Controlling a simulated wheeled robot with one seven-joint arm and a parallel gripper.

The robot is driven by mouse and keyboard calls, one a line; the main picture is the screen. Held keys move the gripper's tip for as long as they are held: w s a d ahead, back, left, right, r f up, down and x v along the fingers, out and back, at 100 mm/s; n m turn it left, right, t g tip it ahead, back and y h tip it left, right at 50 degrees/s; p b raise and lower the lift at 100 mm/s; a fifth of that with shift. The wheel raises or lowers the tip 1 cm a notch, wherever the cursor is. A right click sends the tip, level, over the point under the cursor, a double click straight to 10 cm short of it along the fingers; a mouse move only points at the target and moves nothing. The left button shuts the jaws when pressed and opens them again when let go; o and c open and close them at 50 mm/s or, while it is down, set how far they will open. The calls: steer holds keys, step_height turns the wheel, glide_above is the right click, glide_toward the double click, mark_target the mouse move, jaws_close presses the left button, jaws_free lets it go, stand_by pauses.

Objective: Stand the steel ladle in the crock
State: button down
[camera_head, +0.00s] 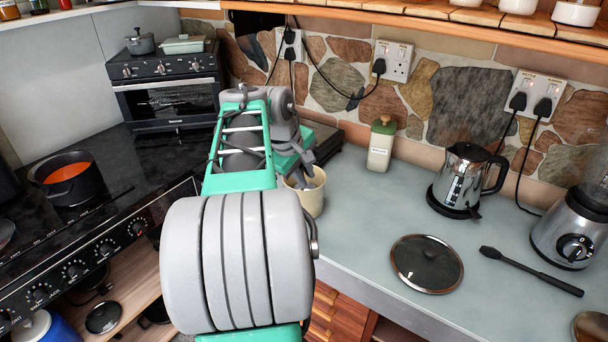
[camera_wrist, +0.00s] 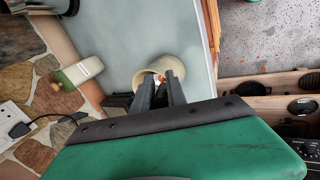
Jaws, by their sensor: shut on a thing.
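The cream crock (camera_head: 313,204) stands on the grey worktop near its front edge, partly behind my arm in the head view. In the wrist view the crock (camera_wrist: 172,64) is open towards me. My gripper (camera_head: 303,181) is at the crock's mouth, pointing down. In the wrist view its dark fingers (camera_wrist: 160,84) lie across the mouth and are close together, shut on a small part of something. I take this to be the steel ladle, but its bowl and most of its handle are hidden, so its tilt cannot be told.
A cream canister (camera_head: 381,145) stands behind the crock. The hob with a dark pot (camera_head: 68,182) is at left.

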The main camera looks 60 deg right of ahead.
steer(key=shift+s+a+f, duration=0.1)
steer(key=shift+f, duration=0.5)
steer(key=c, duration=1.7)
jaws_free()
steer(key=shift+o, duration=2.1)
steer(key=shift+r, duration=0.25)
steer(key=p+v, duration=0.1)
steer(key=v, duration=0.6)
steer(key=shift+r, duration=0.3)
steer(key=shift+w, duration=0.2)
